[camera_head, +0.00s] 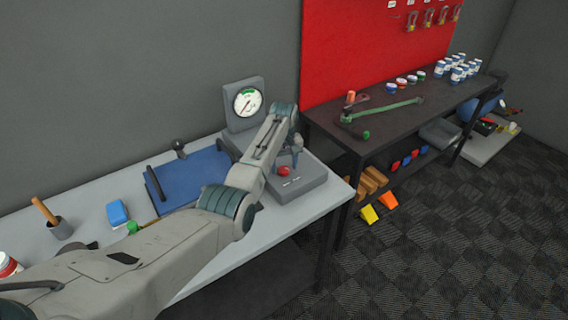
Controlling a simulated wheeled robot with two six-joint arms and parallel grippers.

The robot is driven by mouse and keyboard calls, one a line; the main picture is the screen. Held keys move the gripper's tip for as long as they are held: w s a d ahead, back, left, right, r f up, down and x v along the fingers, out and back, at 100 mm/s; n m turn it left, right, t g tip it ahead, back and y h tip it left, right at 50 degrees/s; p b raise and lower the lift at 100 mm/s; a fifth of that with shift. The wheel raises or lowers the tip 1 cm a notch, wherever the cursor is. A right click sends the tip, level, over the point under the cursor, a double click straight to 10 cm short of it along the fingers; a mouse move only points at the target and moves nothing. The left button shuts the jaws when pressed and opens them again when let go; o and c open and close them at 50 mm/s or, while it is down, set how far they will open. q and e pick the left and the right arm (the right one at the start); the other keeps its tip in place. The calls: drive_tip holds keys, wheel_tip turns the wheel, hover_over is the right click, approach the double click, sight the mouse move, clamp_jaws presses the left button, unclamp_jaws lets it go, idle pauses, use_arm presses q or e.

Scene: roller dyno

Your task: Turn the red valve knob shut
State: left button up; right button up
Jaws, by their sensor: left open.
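The red valve knob (284,171) sits on top of a low grey box (305,185) near the right end of the light grey table. A gauge (248,101) with a round white dial stands upright on a grey housing behind it. My left arm reaches in from the lower left across the table. My left gripper (294,163) points down at the knob, just above or beside it, with its jaws open. Whether a finger touches the knob cannot be told. My right gripper is not in view.
A dark workbench (398,124) with cans and a green tool stands to the right. Carpeted floor at lower right is clear.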

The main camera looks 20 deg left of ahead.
use_arm(q)
drive_tip(key=shift+s+f, duration=0.15)
drive_tip(key=shift+f, duration=0.05)
drive_tip(key=shift+f, duration=0.15)
drive_tip(key=c, duration=1)
drive_tip(key=shift+o, duration=0.2)
drive_tip(key=shift+w, duration=0.2)
